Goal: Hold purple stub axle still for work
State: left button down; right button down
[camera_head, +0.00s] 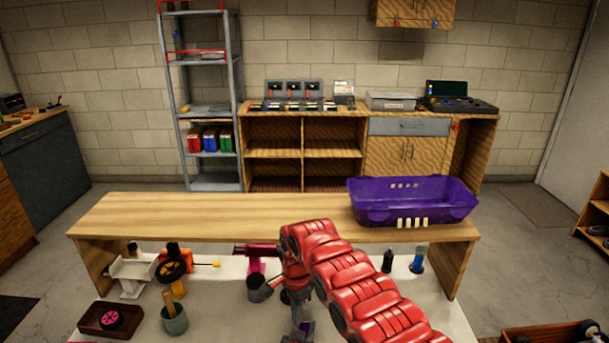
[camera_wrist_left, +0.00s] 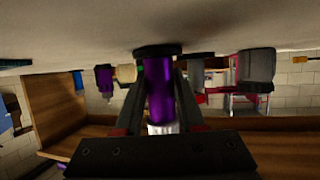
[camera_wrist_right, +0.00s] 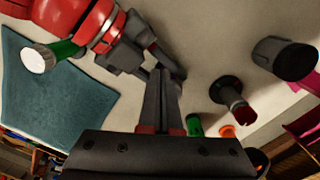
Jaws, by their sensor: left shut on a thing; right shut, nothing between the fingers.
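The purple stub axle (camera_wrist_left: 158,90) is a purple cylinder with a dark disc at one end, seen in the left wrist view. My left gripper (camera_wrist_left: 162,100) is shut around it, a finger on each side, with the disc end against or close to the pale work surface. My right gripper (camera_wrist_right: 160,85) is shut and empty in the right wrist view. Its fingertips are close beside my left gripper (camera_wrist_right: 150,62), whose red arm shows at the upper left. In the head view a red arm covers the middle of the bench, and the axle is not clearly visible.
A teal mat (camera_wrist_right: 55,90) lies on the bench. A dark cup (camera_wrist_right: 285,60), a black and red part (camera_wrist_right: 232,98) and a green cylinder (camera_wrist_right: 195,125) stand nearby. A purple crate (camera_head: 412,201) sits on the raised wooden shelf (camera_head: 200,215). A brown tray (camera_head: 110,319) is at the left.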

pick_arm(q)
jog(key=shift+f, duration=0.15)
pick_arm(e)
notch_tip(320, 180, up, 5)
jog(key=shift+w+r, duration=0.1)
pick_arm(q)
jog(key=shift+c, duration=2.2)
grip_release()
jog(key=v, duration=1.2)
